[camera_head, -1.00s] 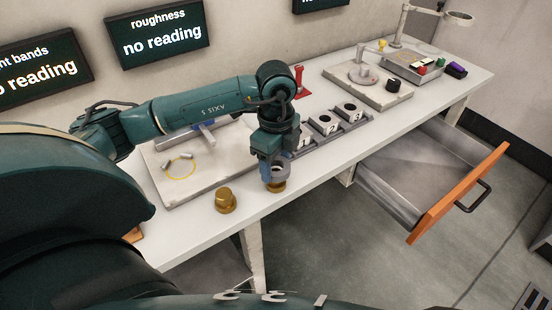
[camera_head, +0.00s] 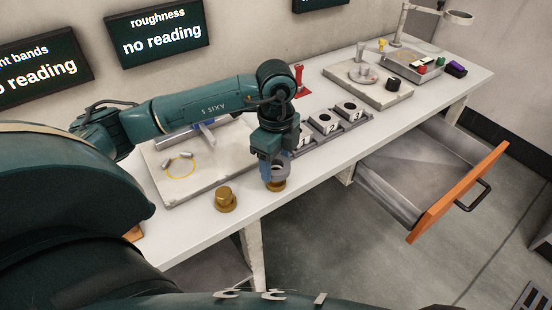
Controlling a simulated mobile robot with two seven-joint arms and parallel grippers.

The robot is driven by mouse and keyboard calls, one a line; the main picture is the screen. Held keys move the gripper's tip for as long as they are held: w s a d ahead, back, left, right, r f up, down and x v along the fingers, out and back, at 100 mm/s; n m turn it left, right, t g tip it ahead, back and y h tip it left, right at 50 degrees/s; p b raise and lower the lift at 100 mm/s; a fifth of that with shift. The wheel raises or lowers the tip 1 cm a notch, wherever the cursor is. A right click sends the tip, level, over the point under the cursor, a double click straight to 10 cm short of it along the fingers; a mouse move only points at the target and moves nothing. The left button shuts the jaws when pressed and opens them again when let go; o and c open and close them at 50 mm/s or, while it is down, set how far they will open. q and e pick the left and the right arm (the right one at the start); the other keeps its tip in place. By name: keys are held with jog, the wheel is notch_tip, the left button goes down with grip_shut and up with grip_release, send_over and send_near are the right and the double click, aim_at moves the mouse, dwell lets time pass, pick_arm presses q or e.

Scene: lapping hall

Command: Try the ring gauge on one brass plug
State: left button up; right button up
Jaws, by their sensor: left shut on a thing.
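My left gripper (camera_head: 271,163) points down over the front edge area of the bench and is shut on a grey ring, the ring gauge (camera_head: 278,173). A brass plug (camera_head: 276,185) stands under the ring, with only its lower part showing. The ring and fingers hide its top, so I cannot tell how far the ring is around it. A second brass plug (camera_head: 225,200) stands upright to the left, clear of the gripper. My right gripper is not in view.
A stone plate (camera_head: 178,192) with a yellow circle and small grey pieces lies at the left. Numbered blocks sit in a grey rack (camera_head: 337,132) behind the gripper. An open drawer (camera_head: 425,172) juts out at the right. A red stand (camera_head: 299,80) is at the back.

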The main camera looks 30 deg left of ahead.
pick_arm(q)
jog(key=shift+f, duration=0.15)
dwell(0.5)
jog(key=o, duration=1.1)
notch_tip(320, 180, up, 13)
jog(key=shift+p, duration=0.35)
dwell(0.4)
